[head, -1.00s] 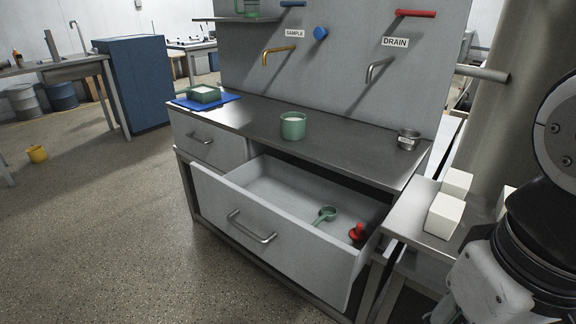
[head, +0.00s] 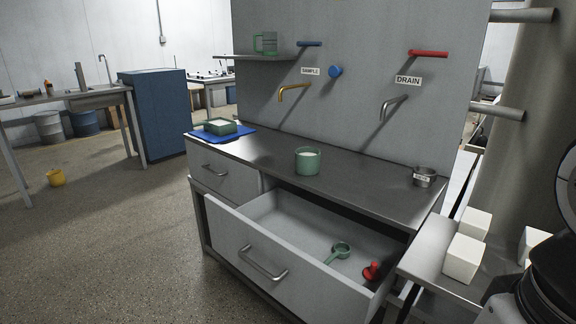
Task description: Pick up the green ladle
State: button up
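The green ladle (head: 340,250) lies inside the open lower drawer (head: 247,247), on the drawer floor toward its right side. Its round bowl is at the upper right and its short handle points down and left. A small red object (head: 373,271) sits just right of it in the same drawer. Part of my arm shows at the right edge of the head view, beside the side table. My gripper is not visible in this view.
A green cup with white contents (head: 307,160) and a small metal cup (head: 424,177) stand on the counter (head: 345,185). A green dish lies on a blue mat (head: 246,134). White blocks (head: 462,259) stand on the right side table. Open floor lies left of the cabinet.

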aim_at(342, 250)
jog(key=i+j+z, duration=0.1)
jog(key=j+z, duration=0.75)
jog(key=j, duration=0.1)
